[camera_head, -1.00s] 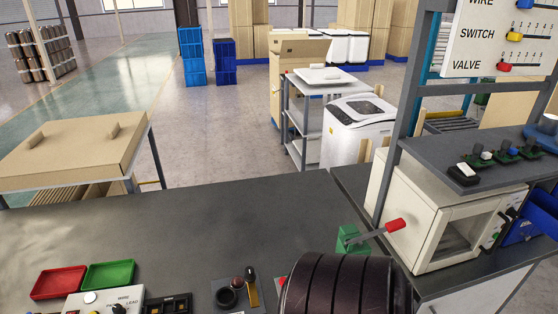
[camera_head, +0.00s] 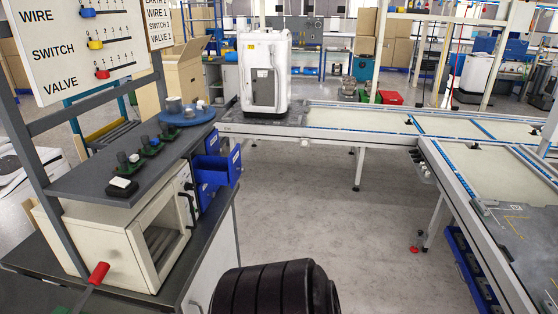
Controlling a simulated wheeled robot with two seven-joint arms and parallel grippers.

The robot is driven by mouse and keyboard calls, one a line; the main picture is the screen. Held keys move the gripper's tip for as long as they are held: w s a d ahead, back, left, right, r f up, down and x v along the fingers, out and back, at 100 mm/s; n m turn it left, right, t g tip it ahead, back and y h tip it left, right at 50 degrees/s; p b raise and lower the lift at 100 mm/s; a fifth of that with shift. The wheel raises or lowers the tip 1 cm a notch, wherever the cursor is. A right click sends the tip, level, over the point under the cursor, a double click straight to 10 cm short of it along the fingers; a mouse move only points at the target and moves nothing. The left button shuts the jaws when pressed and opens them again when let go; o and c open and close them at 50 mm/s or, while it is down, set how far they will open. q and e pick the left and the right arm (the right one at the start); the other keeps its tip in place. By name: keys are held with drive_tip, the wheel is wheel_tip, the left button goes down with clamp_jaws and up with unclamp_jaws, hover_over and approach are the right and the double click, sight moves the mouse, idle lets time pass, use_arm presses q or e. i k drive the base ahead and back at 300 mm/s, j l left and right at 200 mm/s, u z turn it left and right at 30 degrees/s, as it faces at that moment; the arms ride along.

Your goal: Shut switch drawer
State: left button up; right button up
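A blue drawer (camera_head: 222,170) with a white label sticks out from a stack of blue drawers beside the white box on the workbench. Its label is too small to read, so I cannot tell if it is the switch drawer. Another blue drawer front (camera_head: 211,143) sits above it, further in. Neither of my grippers shows in this view. A dark ribbed part, probably of my arm, is at the bottom middle.
A white box (camera_head: 125,251) with an opening stands on the grey workbench (camera_head: 216,226). A red-handled lever (camera_head: 98,273) is at its near left. A shelf (camera_head: 92,191) with switches is above. Open floor lies between the bench and the conveyor (camera_head: 372,140).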

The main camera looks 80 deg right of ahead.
sight(217, 164)
drive_tip(key=z, duration=2.3)
